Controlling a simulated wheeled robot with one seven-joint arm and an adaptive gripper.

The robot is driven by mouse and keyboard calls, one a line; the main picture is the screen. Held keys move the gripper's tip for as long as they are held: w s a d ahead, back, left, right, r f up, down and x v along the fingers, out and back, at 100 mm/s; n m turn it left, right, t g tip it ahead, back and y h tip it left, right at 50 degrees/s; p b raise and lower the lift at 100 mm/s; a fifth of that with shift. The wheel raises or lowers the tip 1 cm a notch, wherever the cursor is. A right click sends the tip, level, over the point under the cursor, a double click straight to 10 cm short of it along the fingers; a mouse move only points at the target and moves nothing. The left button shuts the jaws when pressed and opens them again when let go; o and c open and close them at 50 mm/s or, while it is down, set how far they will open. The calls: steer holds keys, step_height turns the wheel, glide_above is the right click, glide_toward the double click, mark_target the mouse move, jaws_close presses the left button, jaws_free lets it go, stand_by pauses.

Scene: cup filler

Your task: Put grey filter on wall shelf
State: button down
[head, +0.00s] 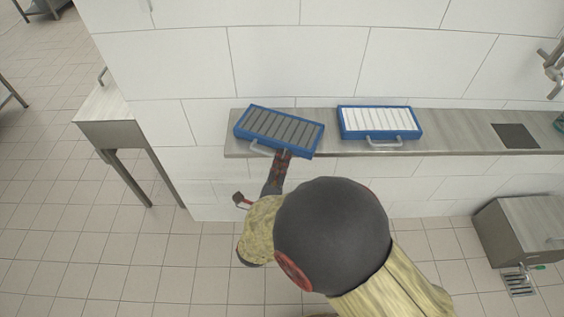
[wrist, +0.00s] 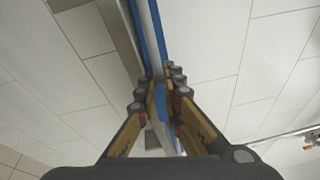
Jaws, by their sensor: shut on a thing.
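The grey filter (head: 279,130) is a flat panel with a blue frame, grey slats and a light handle at its front edge. In the head view it is tilted, over the left end of the wall shelf (head: 460,142). I cannot tell whether it touches the shelf. My gripper (head: 284,158) is at its front edge. In the wrist view my gripper (wrist: 162,82) is shut on the blue-edged filter (wrist: 160,103), which runs up between the fingers. The shelf is a long metal ledge along the tiled wall.
A white filter (head: 379,122) with a blue frame lies on the shelf to the right of the grey one. A dark square plate (head: 515,136) is farther right, with bare shelf between. A metal table (head: 110,118) stands at left and a metal cabinet (head: 524,240) at lower right.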

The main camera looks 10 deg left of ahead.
steer(key=shift+f, duration=0.1)
steer(key=c, duration=2)
jaws_free()
steer(key=shift+o, duration=0.2)
steer(key=s+p, duration=0.2)
steer(key=s, duration=1)
steer(key=shift+a+f, duration=0.2)
steer(key=shift+f, duration=0.05)
steer(key=shift+w, duration=0.1)
